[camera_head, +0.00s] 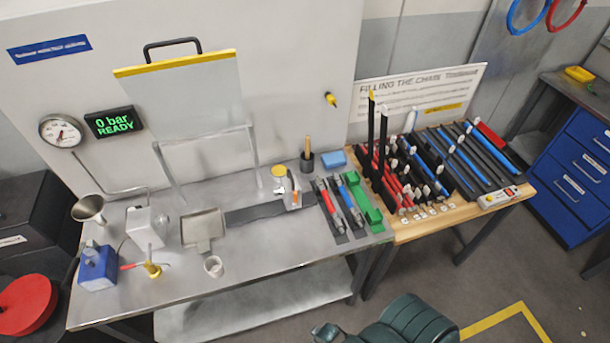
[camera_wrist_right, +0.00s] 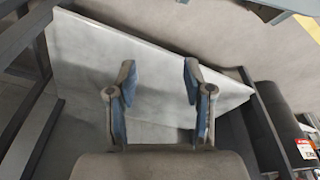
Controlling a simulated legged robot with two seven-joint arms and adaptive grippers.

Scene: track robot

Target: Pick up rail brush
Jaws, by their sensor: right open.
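What looks like the rail brush (camera_head: 308,144) stands upright in a small black cup (camera_head: 307,162) at the back of the metal bench, its tan handle up. Its lower end is hidden in the cup. My right gripper (camera_wrist_right: 158,72) is open and empty in the right wrist view, with the grey lower shelf (camera_wrist_right: 155,55) beyond its fingers. It is well apart from the brush, which is not in that view. My left gripper is not in view.
The bench's front middle is clear.

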